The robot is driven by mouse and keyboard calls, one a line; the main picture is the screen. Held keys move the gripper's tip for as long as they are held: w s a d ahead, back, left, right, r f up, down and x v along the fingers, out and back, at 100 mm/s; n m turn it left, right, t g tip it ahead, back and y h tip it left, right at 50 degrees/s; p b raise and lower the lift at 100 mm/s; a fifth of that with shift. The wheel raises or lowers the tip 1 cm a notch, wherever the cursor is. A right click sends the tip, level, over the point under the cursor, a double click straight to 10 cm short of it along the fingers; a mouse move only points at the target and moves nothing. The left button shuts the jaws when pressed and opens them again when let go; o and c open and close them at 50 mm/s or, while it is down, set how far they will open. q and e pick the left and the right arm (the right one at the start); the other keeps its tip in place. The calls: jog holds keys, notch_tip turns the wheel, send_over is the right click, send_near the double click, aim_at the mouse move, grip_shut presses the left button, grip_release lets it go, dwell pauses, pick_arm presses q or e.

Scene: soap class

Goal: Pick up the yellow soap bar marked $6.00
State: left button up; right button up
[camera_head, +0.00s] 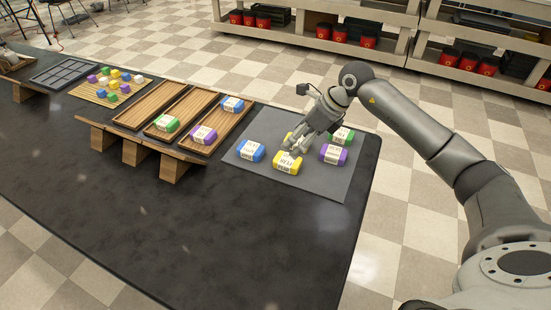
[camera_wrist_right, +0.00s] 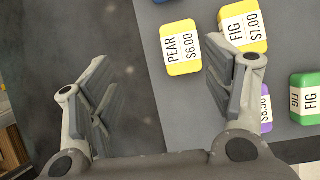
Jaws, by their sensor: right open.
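The yellow soap bar marked PEAR $6.00 (camera_wrist_right: 181,47) lies flat on the grey mat (camera_wrist_right: 200,103) in the wrist view, just beyond my right gripper (camera_wrist_right: 165,85). That gripper is open, with nothing between its fingers. In the head view the bar is the front yellow one (camera_head: 287,167), and my right gripper (camera_head: 297,148) hangs over and just behind it. A second yellow bar, marked FIG $7.00 (camera_wrist_right: 243,27), lies close beside it; in the head view the gripper partly hides it. My left gripper is out of view.
A blue bar (camera_head: 250,151), a purple bar (camera_head: 334,155) and a green bar (camera_head: 343,136) share the mat. Wooden trays (camera_head: 178,107) with more soap stand on a riser to the left. The dark table (camera_head: 230,230) is clear in front.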

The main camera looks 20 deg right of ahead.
jog(key=d+h, duration=0.1)
send_over(288, 159)
jog(key=s+d, duration=0.2)
jog(key=s, duration=0.1)
jog(key=shift+h, duration=0.3)
jog(key=f, duration=0.5)
jog(key=shift+w+a, duration=0.2)
jog(key=shift+a, duration=0.05)
jog(key=shift+p+x, duration=0.65)
jog(key=shift+x, duration=2.25)
jog(key=shift+w+r, duration=0.1)
jog(key=shift+w, duration=0.05)
jog(key=c, duration=1.2)
